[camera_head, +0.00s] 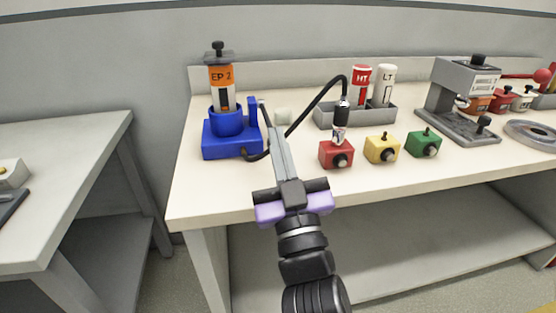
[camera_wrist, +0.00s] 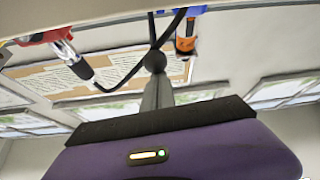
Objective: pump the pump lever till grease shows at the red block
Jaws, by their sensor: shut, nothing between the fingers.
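The blue grease pump (camera_head: 230,148) stands at the left of the bench with an orange EP 2 cartridge (camera_head: 221,78) upright on it. Its thin black pump lever (camera_head: 264,108) is at its right side, partly hidden by my fingers. In the wrist view, the lever's black round knob (camera_wrist: 155,62) is at my fingertips; I cannot tell whether they touch. My gripper (camera_head: 272,130) is shut and empty. A black hose runs from the pump to a coupler (camera_head: 341,112) upright on the red block (camera_head: 336,154). I cannot make out grease there.
Yellow (camera_head: 382,149) and green (camera_head: 424,144) blocks stand right of the red one. A grey tray (camera_head: 325,118) behind holds red HT and white LT cartridges. A grey press (camera_head: 465,105) stands farther right. The bench front is clear.

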